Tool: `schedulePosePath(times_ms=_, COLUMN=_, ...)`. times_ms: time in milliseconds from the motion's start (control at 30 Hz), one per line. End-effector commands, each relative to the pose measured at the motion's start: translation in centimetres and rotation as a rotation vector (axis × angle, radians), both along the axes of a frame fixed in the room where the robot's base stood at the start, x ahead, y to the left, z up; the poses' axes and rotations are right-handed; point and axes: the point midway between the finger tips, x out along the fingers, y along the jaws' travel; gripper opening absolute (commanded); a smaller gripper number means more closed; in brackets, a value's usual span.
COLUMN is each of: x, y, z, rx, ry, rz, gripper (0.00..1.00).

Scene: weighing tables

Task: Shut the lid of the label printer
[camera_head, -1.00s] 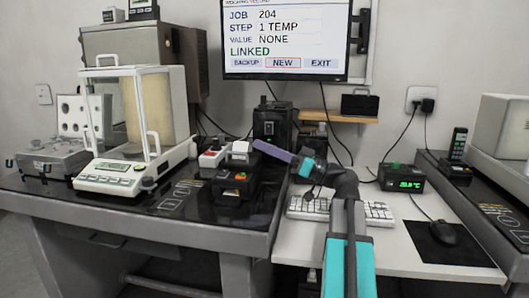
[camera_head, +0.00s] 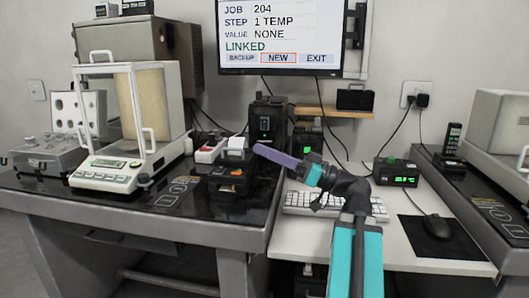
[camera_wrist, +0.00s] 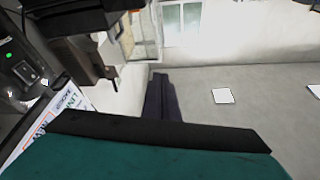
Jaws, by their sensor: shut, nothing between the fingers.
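The label printer (camera_head: 231,182) is a small black box with orange marks on its front, on the dark table left of centre. A white label roll (camera_head: 236,144) shows at its top, and a dark upright part stands beside the roll. I cannot tell the exact angle of the lid. My gripper (camera_head: 258,148) has long purple fingers, shut and empty. Its tip points left, just right of the roll in the picture, with no clear contact. In the wrist view a teal and black part of my gripper fills the bottom; the printer cannot be made out there.
A red-and-white device (camera_head: 209,151) sits left of the printer, and a glass-cased balance (camera_head: 104,176) farther left. A tall black unit (camera_head: 267,123) stands behind my gripper. A keyboard (camera_head: 300,204) lies under my arm. A monitor (camera_head: 281,35) hangs above.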

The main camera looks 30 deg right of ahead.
Motion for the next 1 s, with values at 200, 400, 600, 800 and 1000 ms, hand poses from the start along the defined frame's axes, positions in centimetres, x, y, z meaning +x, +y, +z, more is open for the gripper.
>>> schedulePosePath(times_ms=200, x=-1.5, y=0.7, z=-0.3, rx=-0.001, ry=-0.001, rz=-0.001, gripper=0.00)
schedulePosePath(times_ms=400, x=-2.2, y=0.9, z=-0.1, rx=-0.001, ry=-0.001, rz=-0.001, gripper=0.00)
schedulePosePath(times_ms=600, x=-2.9, y=1.2, z=0.0, rx=-0.001, ry=-0.002, rz=-0.002, gripper=0.00)
schedulePosePath(times_ms=800, x=-3.6, y=1.4, z=0.0, rx=-0.001, ry=-0.001, rz=-0.003, gripper=0.00)
schedulePosePath(times_ms=1000, x=-4.4, y=1.8, z=0.1, rx=-0.001, ry=-0.001, rz=-0.003, gripper=0.00)
